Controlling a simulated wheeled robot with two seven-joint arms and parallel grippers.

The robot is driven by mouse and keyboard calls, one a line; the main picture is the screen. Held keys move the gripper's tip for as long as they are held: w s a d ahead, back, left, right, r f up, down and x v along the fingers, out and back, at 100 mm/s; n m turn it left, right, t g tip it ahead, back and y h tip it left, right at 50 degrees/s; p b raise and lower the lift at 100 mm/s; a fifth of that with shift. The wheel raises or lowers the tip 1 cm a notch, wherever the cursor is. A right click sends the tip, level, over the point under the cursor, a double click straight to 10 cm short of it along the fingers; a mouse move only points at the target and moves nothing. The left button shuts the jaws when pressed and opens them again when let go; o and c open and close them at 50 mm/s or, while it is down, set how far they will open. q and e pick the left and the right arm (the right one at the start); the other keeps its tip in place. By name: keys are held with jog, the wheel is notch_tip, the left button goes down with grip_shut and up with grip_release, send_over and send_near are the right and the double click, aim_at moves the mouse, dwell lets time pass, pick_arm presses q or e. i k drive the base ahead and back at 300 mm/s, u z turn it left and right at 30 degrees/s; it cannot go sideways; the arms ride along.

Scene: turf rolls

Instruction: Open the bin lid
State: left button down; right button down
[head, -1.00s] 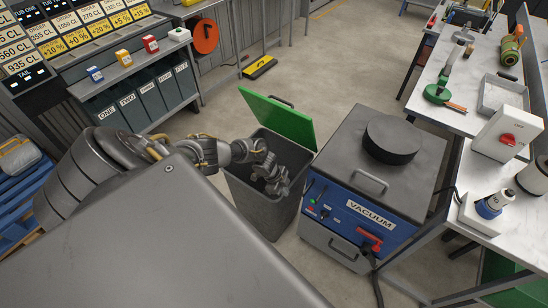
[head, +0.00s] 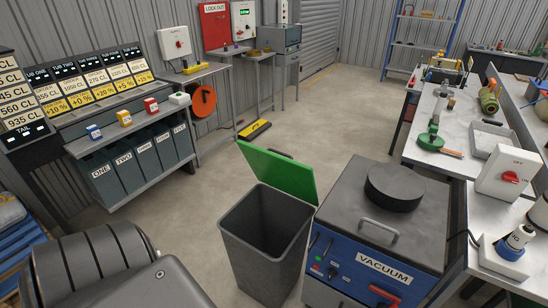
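The grey bin (head: 268,232) stands on the floor in the middle of the head view, left of the vacuum machine. Its green lid (head: 283,172) is raised and tilted back at the far side, with a dark handle (head: 281,154) at its top edge. The bin's mouth is uncovered and its visible inside looks empty. Neither of my grippers shows in this view. Only a dark, rounded part of my arm shows at the lower left, clear of the bin and lid.
The blue and grey vacuum machine (head: 345,256) stands close at the bin's right. A white workbench (head: 440,150) with tools runs along the right. A shelf with numbered dark bins (head: 140,160) is at the left. Open floor lies behind and left of the bin.

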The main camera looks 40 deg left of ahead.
aim_at(296, 179)
jog(key=k, duration=0.45)
jog(key=u, duration=0.95)
jog(key=i, duration=1.1)
jog(key=z, duration=0.3)
